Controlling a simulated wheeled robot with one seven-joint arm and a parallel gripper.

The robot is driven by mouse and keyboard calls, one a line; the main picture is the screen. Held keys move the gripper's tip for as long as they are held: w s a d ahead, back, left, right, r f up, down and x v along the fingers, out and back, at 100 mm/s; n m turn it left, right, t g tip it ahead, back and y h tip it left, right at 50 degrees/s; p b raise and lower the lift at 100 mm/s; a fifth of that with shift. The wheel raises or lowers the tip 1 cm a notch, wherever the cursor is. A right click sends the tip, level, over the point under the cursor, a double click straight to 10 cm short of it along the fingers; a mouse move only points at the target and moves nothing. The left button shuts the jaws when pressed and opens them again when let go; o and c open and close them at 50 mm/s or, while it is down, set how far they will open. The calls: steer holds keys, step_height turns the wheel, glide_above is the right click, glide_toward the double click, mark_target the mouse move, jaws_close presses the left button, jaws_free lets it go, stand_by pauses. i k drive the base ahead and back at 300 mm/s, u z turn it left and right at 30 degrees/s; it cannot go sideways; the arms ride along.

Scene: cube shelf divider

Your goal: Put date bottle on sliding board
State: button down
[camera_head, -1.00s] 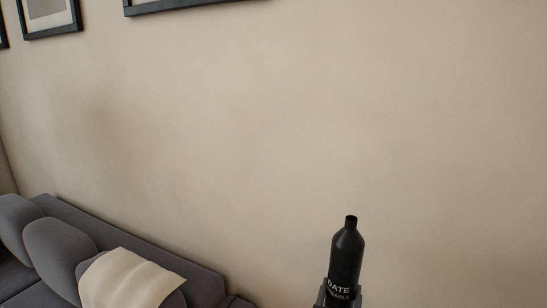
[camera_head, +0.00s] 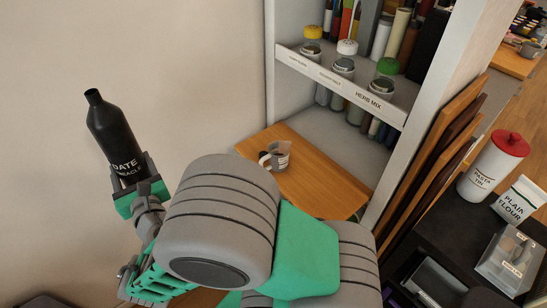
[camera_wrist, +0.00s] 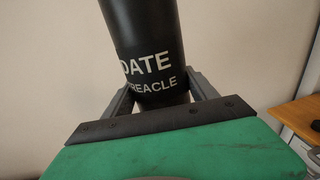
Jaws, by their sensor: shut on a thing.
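The date bottle is a black bottle (camera_head: 112,128) with white lettering, upright with a slight tilt at the left of the head view. My gripper (camera_head: 131,178) is shut on its lower part, and the wrist view shows the bottle (camera_wrist: 146,40) between the two fingers (camera_wrist: 158,98). The sliding board is a wooden board (camera_head: 318,182) sticking out of the shelf at its lower level. A grey mug (camera_head: 277,156) stands on the board near its back left. My arm hides the board's front left part. A wooden edge (camera_wrist: 302,118) shows at the right of the wrist view.
The white shelf (camera_head: 375,100) holds jars with yellow, white and green lids above the board. Upright wooden boards (camera_head: 437,150) lean beside it. A dark counter (camera_head: 440,245) at right carries a red-lidded tin (camera_head: 491,165) and a flour bag (camera_head: 518,203). The board's right part is bare.

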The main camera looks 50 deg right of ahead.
mark_target(313, 202)
steer(key=z, duration=0.6)
steer(key=k, duration=1.2)
steer(key=u, duration=1.15)
steer(key=i, duration=0.95)
steer(key=z, duration=0.6)
